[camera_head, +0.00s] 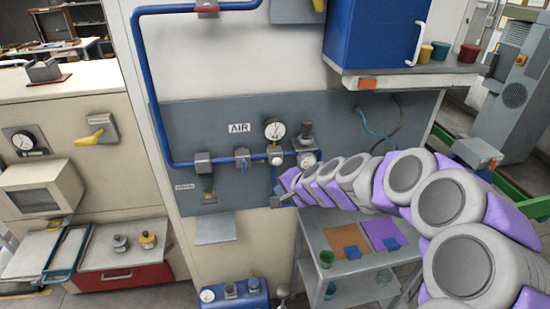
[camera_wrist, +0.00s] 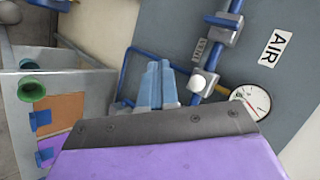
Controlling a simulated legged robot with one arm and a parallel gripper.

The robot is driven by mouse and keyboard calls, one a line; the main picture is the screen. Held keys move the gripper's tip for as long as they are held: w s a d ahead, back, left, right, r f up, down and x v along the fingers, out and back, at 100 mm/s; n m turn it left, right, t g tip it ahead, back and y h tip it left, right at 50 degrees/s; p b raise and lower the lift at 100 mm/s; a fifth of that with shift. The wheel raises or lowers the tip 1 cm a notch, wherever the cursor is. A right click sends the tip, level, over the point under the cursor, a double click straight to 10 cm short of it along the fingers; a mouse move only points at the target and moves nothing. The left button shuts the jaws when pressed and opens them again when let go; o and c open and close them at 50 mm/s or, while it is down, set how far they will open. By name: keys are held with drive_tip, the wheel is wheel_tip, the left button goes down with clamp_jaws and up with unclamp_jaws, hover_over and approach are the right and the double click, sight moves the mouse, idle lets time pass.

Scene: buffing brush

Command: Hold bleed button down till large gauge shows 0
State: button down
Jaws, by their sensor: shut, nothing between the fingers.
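The large gauge (camera_head: 274,130) is a round white dial on the grey AIR panel; it also shows in the wrist view (camera_wrist: 250,102), where its needle stands out but the reading is too small to tell. A white round knob (camera_head: 276,160) sits just below it on the blue pipe, and also shows in the wrist view (camera_wrist: 203,83). I cannot tell for sure which part is the bleed button. My gripper (camera_head: 275,201) is shut and empty, below the white knob near the panel's lower edge. Its blue-grey fingers (camera_wrist: 155,85) appear apart from the knob in the wrist view.
Further right on the pipe is a round fitting (camera_head: 307,160), partly near my arm. A small label (camera_head: 185,186) sits at the panel's lower left. A blue cabinet (camera_head: 370,30) hangs above right. A cart (camera_head: 345,265) with orange and purple sheets stands below my arm. A blue tank (camera_head: 235,294) stands below.

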sight(277, 161)
drive_tip(key=w+p, duration=0.2)
drive_tip(key=w, duration=0.7)
drive_tip(key=shift+a, duration=0.15)
idle(2.0)
